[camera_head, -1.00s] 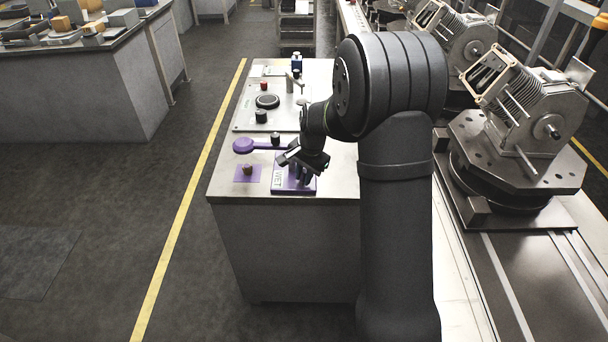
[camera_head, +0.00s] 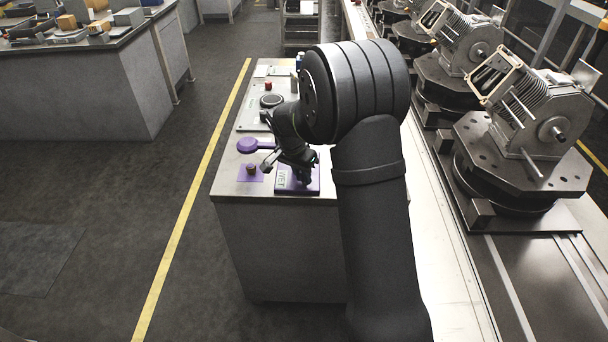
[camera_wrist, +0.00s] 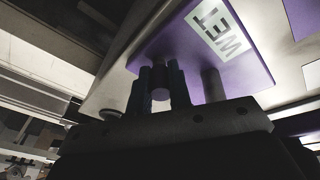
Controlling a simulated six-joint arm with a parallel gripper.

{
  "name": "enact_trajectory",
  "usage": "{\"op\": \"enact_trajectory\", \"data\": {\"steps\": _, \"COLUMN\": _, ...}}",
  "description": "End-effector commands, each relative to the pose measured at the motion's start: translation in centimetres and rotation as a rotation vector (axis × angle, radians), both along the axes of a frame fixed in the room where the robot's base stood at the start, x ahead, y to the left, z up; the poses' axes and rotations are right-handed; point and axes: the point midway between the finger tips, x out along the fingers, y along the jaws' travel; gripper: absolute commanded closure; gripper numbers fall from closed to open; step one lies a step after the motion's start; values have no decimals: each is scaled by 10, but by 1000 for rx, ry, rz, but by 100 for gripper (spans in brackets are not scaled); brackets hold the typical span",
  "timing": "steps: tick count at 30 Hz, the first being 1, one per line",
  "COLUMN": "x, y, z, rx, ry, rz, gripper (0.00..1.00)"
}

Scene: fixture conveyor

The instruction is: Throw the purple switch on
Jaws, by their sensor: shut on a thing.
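The purple switch has a flat purple base plate (camera_head: 298,190) with a white label reading WET (camera_head: 283,178), near the front of the grey bench. In the wrist view the plate (camera_wrist: 238,80) and its label (camera_wrist: 214,30) show close up. My gripper (camera_head: 303,178) is over the plate, beside the label. In the wrist view my gripper (camera_wrist: 161,88) is shut on the switch's lever, a small purple piece (camera_wrist: 160,83) between the fingers. My wrist and fingers hide most of the lever in the head view. I cannot tell its exact tilt.
A purple round paddle (camera_head: 247,146) and a brown knob (camera_head: 251,169) on a purple square lie left of the switch. A dark round button (camera_head: 271,101) and red knob (camera_head: 268,86) are farther back. Motors on dark fixtures (camera_head: 515,165) line the conveyor at right.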

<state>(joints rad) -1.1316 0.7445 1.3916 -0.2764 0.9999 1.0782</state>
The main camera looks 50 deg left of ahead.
Motion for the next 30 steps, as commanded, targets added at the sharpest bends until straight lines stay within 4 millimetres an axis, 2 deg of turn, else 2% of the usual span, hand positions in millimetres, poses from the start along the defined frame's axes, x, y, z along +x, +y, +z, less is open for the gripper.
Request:
{"op": "enact_trajectory", "data": {"steps": 7, "x": 0, "y": 0, "z": 0, "rx": 1, "ry": 0, "rz": 0, "gripper": 100}}
{"op": "enact_trajectory", "data": {"steps": 8, "x": 0, "y": 0, "z": 0, "rx": 1, "ry": 0, "rz": 0, "gripper": 76}}
{"op": "enact_trajectory", "data": {"steps": 10, "x": 0, "y": 0, "z": 0, "rx": 1, "ry": 0, "rz": 0, "gripper": 62}}
{"op": "enact_trajectory", "data": {"steps": 11, "x": 0, "y": 0, "z": 0, "rx": 1, "ry": 0, "rz": 0, "gripper": 60}}
{"op": "enact_trajectory", "data": {"steps": 19, "x": 0, "y": 0, "z": 1, "rx": 2, "ry": 0, "rz": 0, "gripper": 60}}
{"op": "enact_trajectory", "data": {"steps": 22, "x": -1, "y": 1, "z": 7, "rx": 3, "ry": 1, "rz": 1, "gripper": 60}}
{"op": "enact_trajectory", "data": {"steps": 26, "x": -6, "y": 3, "z": 26, "rx": 5, "ry": 0, "rz": 2, "gripper": 60}}
{"op": "enact_trajectory", "data": {"steps": 30, "x": -12, "y": 5, "z": 58, "rx": 6, "ry": -2, "rz": 3, "gripper": 60}}
